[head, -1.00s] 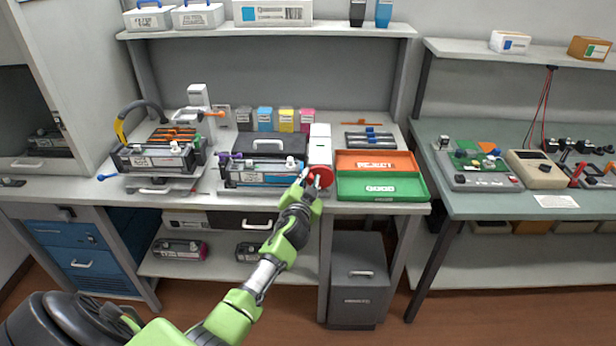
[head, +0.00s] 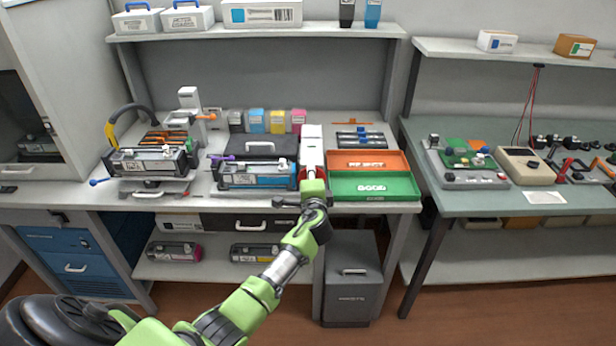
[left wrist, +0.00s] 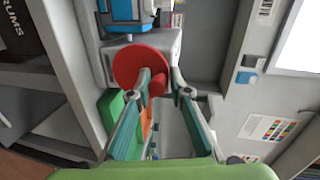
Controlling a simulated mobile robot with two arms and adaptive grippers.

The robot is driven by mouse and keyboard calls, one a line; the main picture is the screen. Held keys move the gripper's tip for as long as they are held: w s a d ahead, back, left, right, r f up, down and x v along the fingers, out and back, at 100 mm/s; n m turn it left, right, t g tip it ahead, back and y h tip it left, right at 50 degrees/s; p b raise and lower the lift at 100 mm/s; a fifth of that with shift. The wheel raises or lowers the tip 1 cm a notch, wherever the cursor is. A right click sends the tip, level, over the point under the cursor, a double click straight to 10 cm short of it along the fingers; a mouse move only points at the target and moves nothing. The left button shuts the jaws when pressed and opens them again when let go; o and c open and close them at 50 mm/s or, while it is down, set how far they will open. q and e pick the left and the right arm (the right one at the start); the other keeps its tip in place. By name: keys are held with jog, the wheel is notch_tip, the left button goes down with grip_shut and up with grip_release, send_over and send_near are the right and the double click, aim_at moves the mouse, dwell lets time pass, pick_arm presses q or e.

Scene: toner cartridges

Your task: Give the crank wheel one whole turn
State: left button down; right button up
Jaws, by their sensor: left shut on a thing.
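The red crank wheel (left wrist: 132,66) faces the camera in the left wrist view, with a stubby red handle (left wrist: 157,83) on its face near the right edge. My left gripper (left wrist: 161,78) has its two fingers around this handle and is shut on it. In the head view my left gripper (head: 313,182) covers most of the wheel, and only a little red shows beside it. The wheel sits at the front of a narrow white unit (head: 311,145) on the bench. My right gripper is in neither view.
Left of the wheel lies a toner cartridge (head: 254,177) in a cradle. To its right are an orange tray (head: 340,170) and a green GOOD tray (head: 345,194). A grey waste bin (head: 346,300) stands under the bench.

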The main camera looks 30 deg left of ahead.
pick_arm(q)
jog(key=shift+w+d+f+m, duration=0.2)
jog(key=shift+d+m, duration=0.3)
jog(key=shift+m, duration=0.5)
jog(key=shift+f+y, duration=0.1)
jog(key=shift+y, duration=0.2)
jog(key=c, duration=1.9)
grip_release()
jog(key=shift+w, duration=0.1)
jog(key=v, duration=1.2)
jog(key=shift+d, duration=0.1)
